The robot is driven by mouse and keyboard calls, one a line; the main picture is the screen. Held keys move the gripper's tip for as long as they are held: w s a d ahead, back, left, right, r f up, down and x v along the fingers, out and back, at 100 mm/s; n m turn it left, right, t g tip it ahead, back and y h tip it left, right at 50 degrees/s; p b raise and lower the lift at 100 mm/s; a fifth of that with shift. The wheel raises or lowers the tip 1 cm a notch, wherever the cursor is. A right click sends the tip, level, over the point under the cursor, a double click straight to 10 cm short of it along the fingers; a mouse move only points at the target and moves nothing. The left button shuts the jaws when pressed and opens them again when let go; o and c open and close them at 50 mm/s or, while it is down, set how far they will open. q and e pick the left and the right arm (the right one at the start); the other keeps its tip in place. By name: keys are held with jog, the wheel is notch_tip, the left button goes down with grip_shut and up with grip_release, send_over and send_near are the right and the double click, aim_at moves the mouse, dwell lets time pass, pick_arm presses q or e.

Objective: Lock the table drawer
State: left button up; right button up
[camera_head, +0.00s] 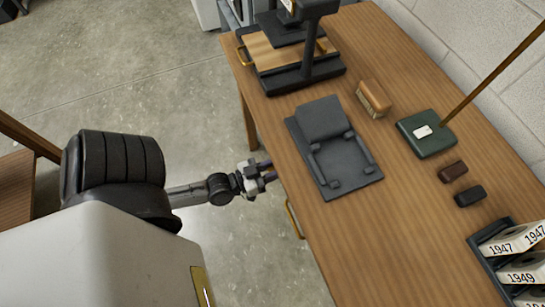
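The wooden table (400,240) runs along the right side. A brass handle (293,218) shows at its near-left edge, below the tabletop. The drawer front and any lock or key are hidden from this angle. My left gripper (270,172) is beside the table's left edge, above and left of the nearer handle in the picture. Its two dark fingertips look apart, with nothing visible between them. My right gripper is not in view.
On the table are a grey cradle-like stand (325,150), a brush (374,97), a green box (428,136), two small dark blocks and a rack of year-labelled boxes (520,262). A black press-like device (300,75) stands at the back. The concrete floor left of the table is open.

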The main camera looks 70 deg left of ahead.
pick_arm(q)
jog(key=n+p, duration=0.5)
jog(key=shift+r+p, duration=0.2)
jog(key=shift+p, duration=0.2)
jog(key=n+p, duration=0.2)
jog(key=shift+n, duration=0.4)
jog(key=n+p, duration=0.2)
jog(key=n, duration=0.2)
jog(key=shift+f, duration=0.15)
jog(key=n+p, duration=0.1)
jog(key=n, duration=0.3)
jog(key=shift+f+n, duration=0.1)
jog(key=shift+n, duration=0.6)
jog(key=o, duration=0.9)
